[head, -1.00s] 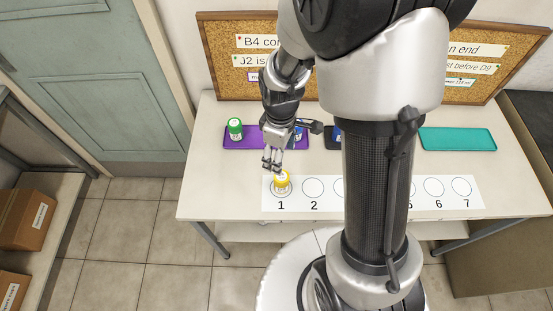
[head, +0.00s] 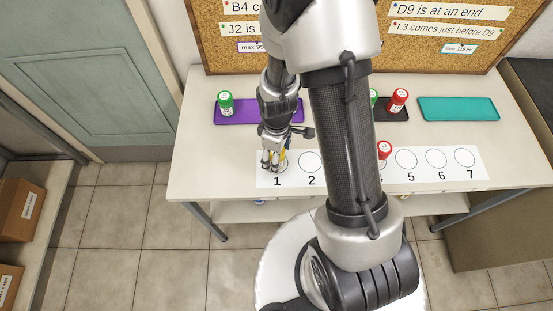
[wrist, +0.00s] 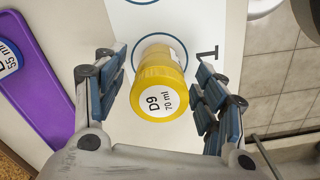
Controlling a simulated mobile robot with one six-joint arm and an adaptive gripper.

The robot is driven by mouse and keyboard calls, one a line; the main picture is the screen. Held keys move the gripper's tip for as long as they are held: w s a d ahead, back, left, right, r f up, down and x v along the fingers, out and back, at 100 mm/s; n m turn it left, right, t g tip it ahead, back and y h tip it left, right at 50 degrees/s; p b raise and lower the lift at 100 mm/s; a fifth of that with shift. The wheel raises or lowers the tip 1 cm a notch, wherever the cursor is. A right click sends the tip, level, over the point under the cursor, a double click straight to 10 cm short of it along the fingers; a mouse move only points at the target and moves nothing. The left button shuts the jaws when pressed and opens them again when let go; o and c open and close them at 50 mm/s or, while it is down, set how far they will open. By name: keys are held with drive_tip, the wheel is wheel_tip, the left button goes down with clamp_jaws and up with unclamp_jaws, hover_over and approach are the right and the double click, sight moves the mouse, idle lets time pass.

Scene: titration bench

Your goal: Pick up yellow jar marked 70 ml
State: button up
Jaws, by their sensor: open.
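The yellow jar (wrist: 161,80) shows in the wrist view with its white lid label "D9 70 ml" facing me. It stands on the numbered white strip (head: 330,175), at circle 1. In the head view the jar (head: 283,156) is mostly hidden behind my fingers. My gripper (wrist: 163,100) is open, with one finger on each side of the jar. Gaps show between the jar and the fingers, so it does not look gripped.
A purple tray (head: 237,114) holds a green-capped jar (head: 225,102). A black tray (head: 399,115) holds a red-capped jar (head: 397,99) and a green one. Another red-capped jar (head: 384,150) stands near circle 4. The teal tray (head: 458,109) is empty.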

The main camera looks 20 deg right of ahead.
drive_tip(key=shift+f, duration=0.85)
drive_tip(key=shift+r, duration=0.1)
drive_tip(key=c, duration=1.2)
